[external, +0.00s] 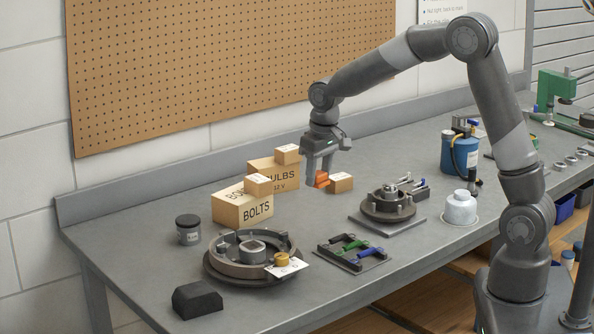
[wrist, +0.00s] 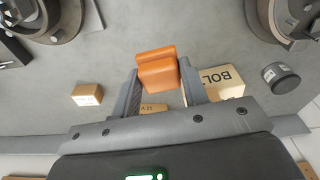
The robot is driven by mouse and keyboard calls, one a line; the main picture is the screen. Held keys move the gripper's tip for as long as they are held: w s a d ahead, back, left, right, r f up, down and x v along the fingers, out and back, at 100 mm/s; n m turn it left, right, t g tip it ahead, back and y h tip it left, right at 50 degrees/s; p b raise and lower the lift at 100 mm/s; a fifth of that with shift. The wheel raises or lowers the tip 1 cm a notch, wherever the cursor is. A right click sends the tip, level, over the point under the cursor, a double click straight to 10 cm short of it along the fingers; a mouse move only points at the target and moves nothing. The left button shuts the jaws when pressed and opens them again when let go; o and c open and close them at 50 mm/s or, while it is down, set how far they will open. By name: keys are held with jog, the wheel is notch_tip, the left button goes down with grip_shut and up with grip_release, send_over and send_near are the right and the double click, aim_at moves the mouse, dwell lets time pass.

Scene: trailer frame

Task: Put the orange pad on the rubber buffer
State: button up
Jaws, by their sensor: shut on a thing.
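The orange pad (wrist: 157,70) is a small block with a raised lip, held between the two fingers of my gripper (wrist: 160,88) in the wrist view. In the external view the pad (external: 321,179) shows low between the fingers of my gripper (external: 318,172), in front of the BULBS box. I cannot tell how far it is above the bench. The rubber buffer (external: 197,299) looks to be the black wedge-shaped block at the bench's front left corner. Its top is bare, and my gripper is well away from it, behind and to the right.
A BOLTS box (external: 242,208) and BULBS box (external: 274,176) carry small boxes. A small box (external: 340,182) stands right beside the pad. A round ring assembly (external: 252,256) lies between pad and buffer, with a dark jar (external: 188,229) behind.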

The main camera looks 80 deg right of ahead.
jog(key=w+a+r+n, duration=0.2)
jog(key=w+a+n, duration=0.2)
jog(key=w+a, duration=0.85)
jog(key=n, duration=0.3)
send_over(207, 285)
jog(key=shift+y, duration=0.4)
jog(key=f, duration=0.4)
jog(key=shift+s+d+f, duration=0.1)
jog(key=shift+s+d, duration=0.15)
jog(key=shift+d, duration=0.1)
jog(key=shift+w+a+f, duration=0.1)
jog(key=shift+a+f, duration=0.25)
jog(key=shift+f, duration=1.85)
jog(key=o, duration=0.9)
jog(key=shift+f, duration=0.15)
jog(key=shift+o, duration=0.3)
